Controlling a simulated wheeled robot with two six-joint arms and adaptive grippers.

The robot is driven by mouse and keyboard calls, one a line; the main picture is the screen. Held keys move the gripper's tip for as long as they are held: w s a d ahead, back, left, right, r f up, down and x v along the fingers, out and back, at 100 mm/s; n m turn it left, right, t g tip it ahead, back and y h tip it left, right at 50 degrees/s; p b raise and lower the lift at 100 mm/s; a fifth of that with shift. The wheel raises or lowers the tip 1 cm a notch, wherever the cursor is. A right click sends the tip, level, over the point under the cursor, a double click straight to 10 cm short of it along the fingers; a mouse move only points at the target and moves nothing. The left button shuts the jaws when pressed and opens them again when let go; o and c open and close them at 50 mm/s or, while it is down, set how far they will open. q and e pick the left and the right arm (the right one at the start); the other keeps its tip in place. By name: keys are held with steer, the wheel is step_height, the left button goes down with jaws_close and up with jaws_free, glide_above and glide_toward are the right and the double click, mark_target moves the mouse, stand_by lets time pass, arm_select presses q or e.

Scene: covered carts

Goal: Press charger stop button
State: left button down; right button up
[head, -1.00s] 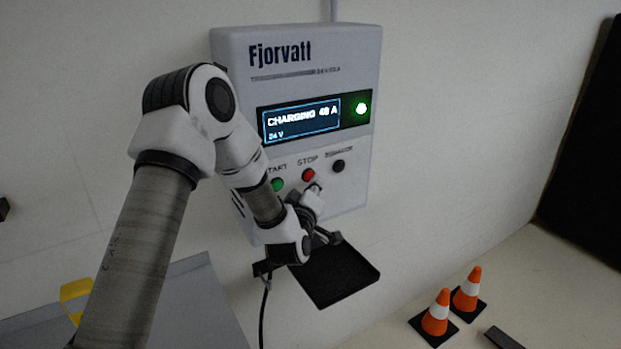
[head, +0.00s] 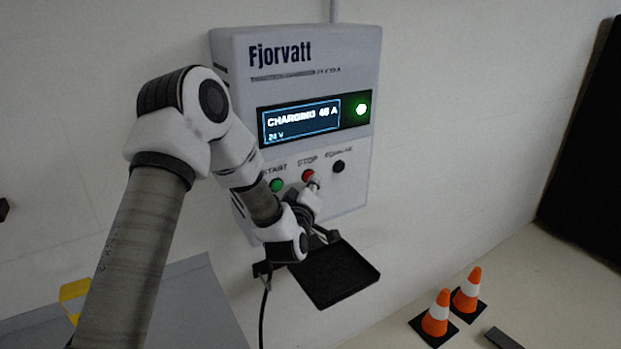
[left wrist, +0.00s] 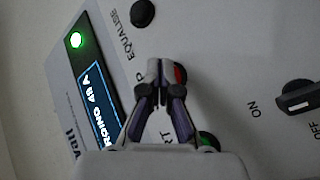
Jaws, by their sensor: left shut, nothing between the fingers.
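The white Fjorvatt charger (head: 300,75) hangs on the wall. Its display (head: 300,121) reads CHARGING with about 45 A and 24 V, and a green lamp (head: 361,109) is lit. The red STOP button (head: 308,175) sits between the green START button (head: 277,185) and the black EQUALISE button (head: 338,166). My left gripper (head: 314,186) is shut and empty, its tips close by the STOP button. In the left wrist view, the shut fingertips (left wrist: 158,66) partly cover the red button (left wrist: 180,74); I cannot tell whether they touch it. My right gripper is not in view.
A black tray (head: 337,275) is fixed below the charger, with a cable hanging at its left. Two orange cones (head: 436,314) stand at lower right. A black ON/OFF switch (left wrist: 296,98) is on the charger in the left wrist view.

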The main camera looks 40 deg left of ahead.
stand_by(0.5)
arm_select(q)
steer(key=shift+s+d+b, duration=0.3)
steer(key=shift+d+b, duration=0.15)
steer(key=shift+d, duration=0.3)
steer(key=d, duration=0.1)
steer(key=s+d+b, duration=0.1)
steer(key=d, duration=0.1)
steer(key=s+d+b, duration=0.1)
steer(key=shift+d, duration=0.3)
stand_by(0.5)
